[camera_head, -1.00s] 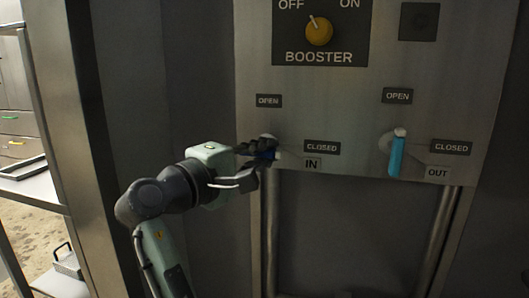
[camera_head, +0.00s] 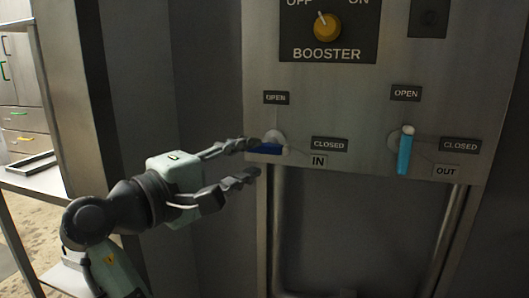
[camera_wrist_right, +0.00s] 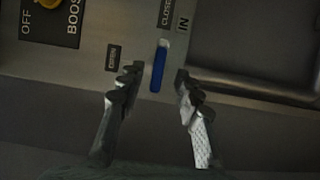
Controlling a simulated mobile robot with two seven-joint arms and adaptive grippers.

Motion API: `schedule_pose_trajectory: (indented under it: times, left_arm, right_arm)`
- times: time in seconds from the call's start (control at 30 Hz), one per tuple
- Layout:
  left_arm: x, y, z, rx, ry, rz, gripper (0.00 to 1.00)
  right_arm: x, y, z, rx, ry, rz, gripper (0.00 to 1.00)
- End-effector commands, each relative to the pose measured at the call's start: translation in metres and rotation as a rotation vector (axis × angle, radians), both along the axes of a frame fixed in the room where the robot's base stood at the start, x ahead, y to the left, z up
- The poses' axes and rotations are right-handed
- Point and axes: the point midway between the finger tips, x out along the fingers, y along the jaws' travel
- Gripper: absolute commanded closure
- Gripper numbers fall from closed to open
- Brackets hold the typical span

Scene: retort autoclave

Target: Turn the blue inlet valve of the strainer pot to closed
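The blue inlet valve handle (camera_head: 266,149), labelled IN, lies almost level on the panel. Its pale tip points right, toward the CLOSED label (camera_head: 328,145) and away from being under the OPEN label (camera_head: 275,98). My right gripper (camera_head: 252,158) is open at its left, with one finger above and one below the handle's level. In the right wrist view the blue handle (camera_wrist_right: 158,68) shows in the gap, just beyond the fingertips of the open gripper (camera_wrist_right: 156,76), apparently touching neither. My left gripper is not in view.
The light-blue outlet handle (camera_head: 405,152), labelled OUT, hangs straight down to the right. The yellow booster knob (camera_head: 327,27) is above. Vertical pipes (camera_head: 446,235) run below the valves. A shelf (camera_head: 32,180) stands at the far left.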

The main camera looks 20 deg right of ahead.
Motion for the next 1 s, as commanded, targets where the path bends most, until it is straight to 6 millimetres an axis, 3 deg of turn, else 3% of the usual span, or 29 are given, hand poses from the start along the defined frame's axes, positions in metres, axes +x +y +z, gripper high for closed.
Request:
schedule_pose_trajectory:
  times: [0.1,0.33,1.0]
  left_arm:
    - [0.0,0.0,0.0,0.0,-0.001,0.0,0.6]
    - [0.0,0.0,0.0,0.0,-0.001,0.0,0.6]
    - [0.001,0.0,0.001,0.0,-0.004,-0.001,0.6]
  right_arm:
    - [-0.013,0.02,0.001,-0.002,-0.003,0.001,0.66]
    - [-0.026,0.039,0.001,0.0,0.0,0.0,0.66]
    - [-0.025,0.035,-0.004,-0.017,0.003,-0.013,0.66]
